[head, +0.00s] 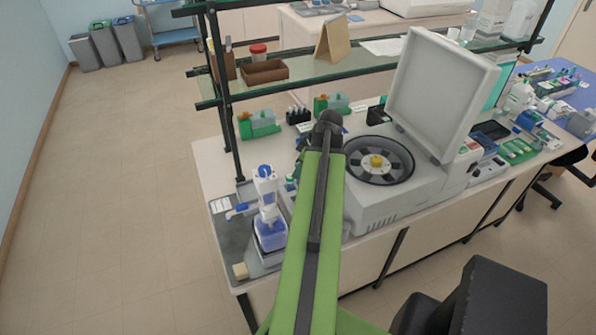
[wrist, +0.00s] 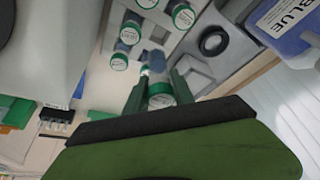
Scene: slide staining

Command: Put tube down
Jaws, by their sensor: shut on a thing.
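In the wrist view my gripper (wrist: 158,88) is shut on a tube (wrist: 160,100) with a pale green cap, held between its two green fingers. The tube's lower part is mostly hidden behind its cap and the fingers. Several other green-capped tubes (wrist: 183,15) stand at the rack's upper left. I cannot tell whether the held tube touches the rack. In the head view my arm hides the gripper and the held tube.
A bottle with blue liquid (head: 268,232) stands on a grey tray at left. A glass shelf (head: 330,88) spans above the bench.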

